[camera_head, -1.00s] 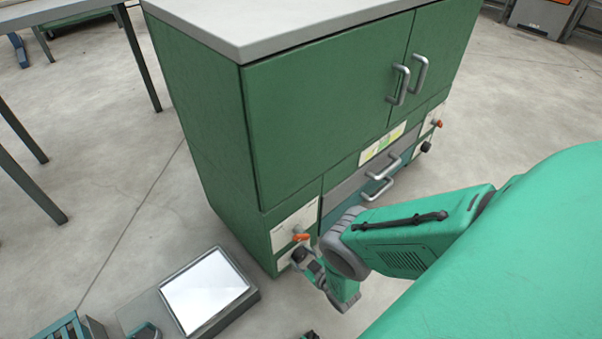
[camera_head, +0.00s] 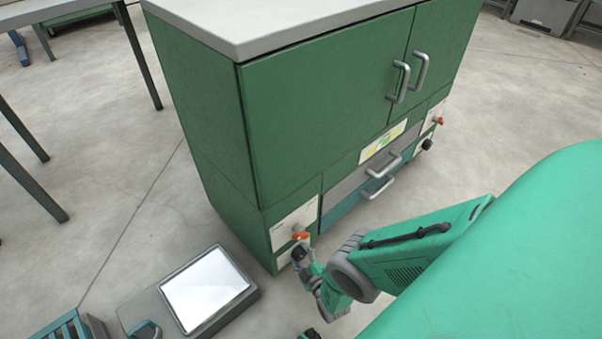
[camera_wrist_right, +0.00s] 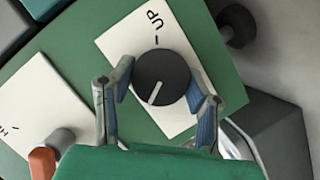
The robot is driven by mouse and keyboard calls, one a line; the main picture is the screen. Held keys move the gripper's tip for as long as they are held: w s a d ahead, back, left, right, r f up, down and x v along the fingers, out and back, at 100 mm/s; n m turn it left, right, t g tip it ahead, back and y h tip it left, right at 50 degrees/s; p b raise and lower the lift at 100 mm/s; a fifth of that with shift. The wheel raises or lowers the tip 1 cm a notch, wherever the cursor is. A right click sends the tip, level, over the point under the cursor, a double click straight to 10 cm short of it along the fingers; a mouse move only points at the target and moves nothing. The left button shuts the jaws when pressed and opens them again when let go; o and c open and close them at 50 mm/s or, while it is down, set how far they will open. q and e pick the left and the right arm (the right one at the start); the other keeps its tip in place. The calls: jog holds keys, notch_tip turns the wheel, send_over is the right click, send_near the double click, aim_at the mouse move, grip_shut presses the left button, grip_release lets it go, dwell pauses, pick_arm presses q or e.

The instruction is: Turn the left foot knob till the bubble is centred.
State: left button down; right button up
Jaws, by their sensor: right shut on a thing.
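The left foot knob (camera_head: 298,254) is black and round, low on the cabinet's near left corner. In the right wrist view the knob (camera_wrist_right: 160,78) sits on a white plate marked "UP", its white line pointing down and slightly left. My right gripper (camera_wrist_right: 161,82) is shut on the knob, one finger on each side. In the head view the right gripper (camera_head: 302,263) is small and partly overlaps it. A yellow-green panel (camera_head: 383,142) is on the cabinet front; I cannot make out a bubble in it clearly.
The green cabinet (camera_head: 330,110) has an orange-handled valve (camera_head: 301,236) just above the knob. Another black knob (camera_head: 427,144) is at its far right. A drawer (camera_head: 365,180) with handles is between them. A box with a bright panel (camera_head: 205,288) stands on the floor to the left.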

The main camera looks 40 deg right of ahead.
jog(key=shift+s+a+f+n, duration=0.1)
jog(key=shift+s+f+n, duration=0.2)
jog(key=shift+s+n, duration=0.1)
jog(key=o, duration=1)
jog(key=shift+o, duration=0.8)
jog(key=shift+w+r, duration=0.1)
jog(key=shift+w, duration=0.05)
jog(key=v, duration=0.7)
jog(key=shift+s, duration=0.25)
jog(key=shift+a, duration=0.1)
